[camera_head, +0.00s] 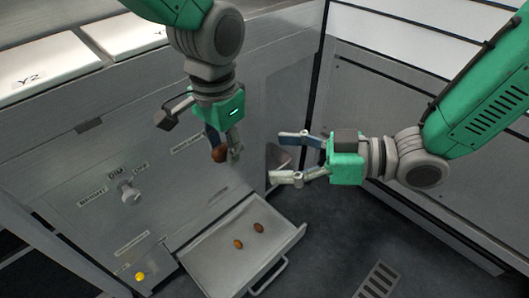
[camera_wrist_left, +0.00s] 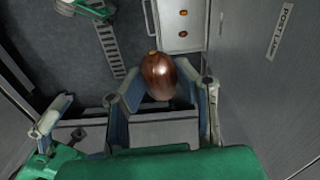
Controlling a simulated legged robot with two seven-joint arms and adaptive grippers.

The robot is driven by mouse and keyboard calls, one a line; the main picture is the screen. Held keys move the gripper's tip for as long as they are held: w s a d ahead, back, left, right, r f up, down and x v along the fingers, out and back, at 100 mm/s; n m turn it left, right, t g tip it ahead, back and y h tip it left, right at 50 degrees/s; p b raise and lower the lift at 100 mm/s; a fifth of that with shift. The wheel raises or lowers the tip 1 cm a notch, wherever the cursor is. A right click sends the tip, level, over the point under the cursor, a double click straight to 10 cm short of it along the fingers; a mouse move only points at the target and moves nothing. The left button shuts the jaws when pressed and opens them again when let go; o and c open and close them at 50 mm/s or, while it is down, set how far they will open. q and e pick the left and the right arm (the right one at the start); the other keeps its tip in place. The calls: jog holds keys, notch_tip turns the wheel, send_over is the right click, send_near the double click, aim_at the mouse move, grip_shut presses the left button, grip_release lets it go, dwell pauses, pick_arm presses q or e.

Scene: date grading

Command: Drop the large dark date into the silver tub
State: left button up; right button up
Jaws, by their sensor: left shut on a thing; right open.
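The large dark date (camera_head: 219,154) is a glossy brown oval. My left gripper (camera_head: 224,155) is shut on it and holds it in the air in front of the grey cabinet. In the left wrist view the date (camera_wrist_left: 158,75) sits between the fingertips, with a small pale cap at one end. My right gripper (camera_head: 277,158) is open and empty, to the right of the left one, fingers pointing left. A grey flared shape (camera_head: 284,157) shows partly behind its fingers; I cannot tell whether it is the silver tub.
A pulled-out metal drawer (camera_head: 205,262) below holds two small brown dates (camera_head: 238,244) (camera_head: 258,228). A knob (camera_head: 129,192) with printed labels is on the cabinet front. A yellow dot (camera_head: 140,276) is at lower left. A floor grille (camera_head: 379,279) lies at lower right.

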jog(key=shift+o, duration=0.2)
jog(key=shift+d, duration=0.1)
jog(key=s+f+n+t+h, duration=0.25)
jog(key=n+t, duration=0.25)
jog(key=n, duration=0.9)
jog(key=s+f+n+t+h, duration=0.15)
jog(key=n+t+h, duration=0.3)
jog(key=n, duration=0.85)
pick_arm(q)
jog(key=w+d+f+m, duration=0.4)
jog(key=d+f, duration=0.1)
jog(key=shift+w+f+m, duration=0.15)
jog(key=shift+f+m, duration=0.05)
jog(key=shift+m, duration=0.1)
pick_arm(e)
jog(key=r+x, duration=0.1)
jog(key=x, duration=1.1)
jog(key=shift+w+t, duration=0.35)
jog(key=shift+t, duration=0.1)
